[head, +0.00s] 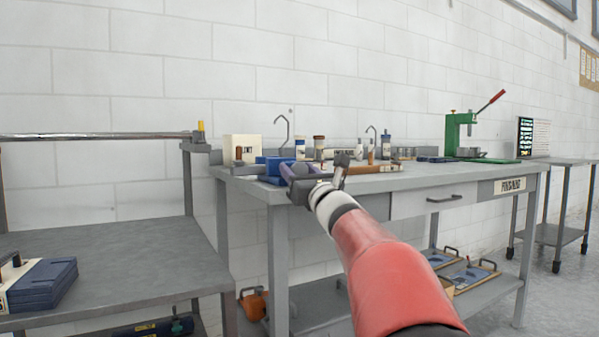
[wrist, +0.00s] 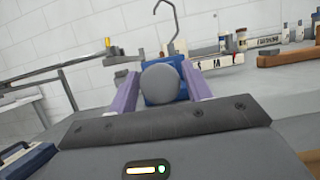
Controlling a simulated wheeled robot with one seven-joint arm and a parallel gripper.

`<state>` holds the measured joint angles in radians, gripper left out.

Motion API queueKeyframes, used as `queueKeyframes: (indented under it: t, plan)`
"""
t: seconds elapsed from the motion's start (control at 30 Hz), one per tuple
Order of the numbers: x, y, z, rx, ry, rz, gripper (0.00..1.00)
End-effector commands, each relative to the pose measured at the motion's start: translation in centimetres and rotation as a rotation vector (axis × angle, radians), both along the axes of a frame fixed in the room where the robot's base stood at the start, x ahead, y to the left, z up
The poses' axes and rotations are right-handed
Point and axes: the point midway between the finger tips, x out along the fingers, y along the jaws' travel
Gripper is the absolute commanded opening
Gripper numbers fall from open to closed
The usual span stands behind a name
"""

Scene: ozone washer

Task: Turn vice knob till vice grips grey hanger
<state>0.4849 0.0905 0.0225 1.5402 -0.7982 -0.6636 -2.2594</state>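The blue vice (head: 272,168) stands on the left end of the workbench, partly hidden by my gripper in the head view. In the wrist view its blue body (wrist: 153,99) is behind the round grey vice knob (wrist: 160,83). The grey hanger (head: 283,130) stands upright above the vice with its hook at the top; it also shows in the wrist view (wrist: 177,22). My gripper (wrist: 161,84) has its purple fingers apart, one on each side of the knob, with narrow gaps. The vice jaws and the hanger's lower end are hidden.
The workbench (head: 440,178) carries bottles, a brown-handled tool (head: 375,168) and a second hook (head: 371,140) right of the vice. A green press (head: 458,133) stands farther right. A lower grey table (head: 120,260) is at left.

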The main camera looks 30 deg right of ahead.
Motion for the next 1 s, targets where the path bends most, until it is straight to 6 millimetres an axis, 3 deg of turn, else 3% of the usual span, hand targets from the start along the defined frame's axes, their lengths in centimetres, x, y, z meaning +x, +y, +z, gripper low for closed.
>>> queueKeyframes:
  t: [0.03, 0.23, 0.63, 1.0]
  plan:
    - [-0.01, 0.0, 0.01, 0.0, 0.0, 0.0, 0.42]
    - [-0.03, -0.01, 0.0, 0.0, 0.0, 0.0, 0.17]
    - [-0.06, 0.05, -0.24, 0.082, 0.003, 0.0, 0.17]
    - [-0.05, 0.1, -0.14, 0.385, 0.012, 0.001, 0.17]
